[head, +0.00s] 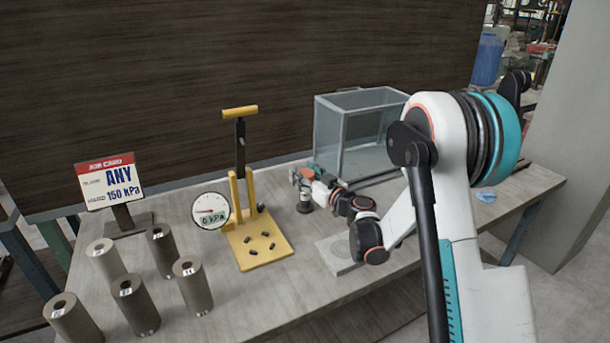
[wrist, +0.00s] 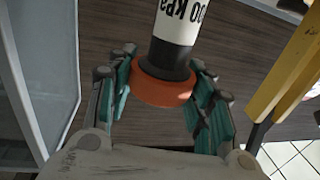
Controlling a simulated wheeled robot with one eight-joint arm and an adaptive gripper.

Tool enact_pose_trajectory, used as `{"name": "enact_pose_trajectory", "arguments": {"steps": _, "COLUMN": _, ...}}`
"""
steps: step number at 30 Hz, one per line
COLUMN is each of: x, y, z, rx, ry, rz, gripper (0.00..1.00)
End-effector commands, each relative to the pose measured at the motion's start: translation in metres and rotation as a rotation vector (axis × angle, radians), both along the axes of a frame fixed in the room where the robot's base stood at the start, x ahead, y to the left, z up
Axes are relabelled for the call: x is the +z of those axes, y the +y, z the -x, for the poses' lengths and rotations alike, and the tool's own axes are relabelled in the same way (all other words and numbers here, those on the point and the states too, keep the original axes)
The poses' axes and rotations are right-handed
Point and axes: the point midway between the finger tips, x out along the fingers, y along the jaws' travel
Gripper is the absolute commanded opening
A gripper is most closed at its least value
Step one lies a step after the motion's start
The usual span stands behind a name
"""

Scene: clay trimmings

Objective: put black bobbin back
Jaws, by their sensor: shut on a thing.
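A small bobbin (head: 306,206) with a black end, a white label band and an orange cap is upright near the table's back, between the yellow press and the glass tank. In the wrist view the bobbin (wrist: 178,35) shows a label ending in "00 kPa"; the first part of the number is out of sight. My gripper (head: 305,175) has its teal fingers on either side of the orange cap (wrist: 163,90) and is shut on it. I cannot tell whether the bobbin's lower end touches the table.
The yellow press (head: 262,246) with several dark pellets on its base and a gauge (head: 210,211) reading 0 kPa stand left. Several brown-grey cylinders (head: 136,307) and a job card (head: 108,181) stand farther left. The glass tank (head: 338,140) is behind. A pale slab (head: 335,252) lies in front.

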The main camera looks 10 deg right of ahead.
Motion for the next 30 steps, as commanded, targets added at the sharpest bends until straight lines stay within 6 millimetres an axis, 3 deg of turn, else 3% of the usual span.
{"name": "enact_pose_trajectory", "arguments": {"steps": 1, "x": -0.001, "y": 0.000, "z": 0.000, "rx": 0.000, "ry": 0.000, "rz": 0.000, "gripper": 0.52}}
{"name": "enact_pose_trajectory", "arguments": {"steps": 3, "x": -0.001, "y": 0.000, "z": 0.000, "rx": 0.000, "ry": 0.000, "rz": 0.000, "gripper": 0.68}}
{"name": "enact_pose_trajectory", "arguments": {"steps": 16, "x": 0.003, "y": -0.001, "z": 0.001, "rx": 0.000, "ry": 0.000, "rz": 0.000, "gripper": 0.68}}
{"name": "enact_pose_trajectory", "arguments": {"steps": 20, "x": 0.004, "y": -0.009, "z": 0.015, "rx": -0.002, "ry": 0.000, "rz": 0.000, "gripper": 0.68}}
{"name": "enact_pose_trajectory", "arguments": {"steps": 30, "x": 0.004, "y": -0.038, "z": 0.078, "rx": -0.002, "ry": 0.000, "rz": 0.000, "gripper": 0.68}}
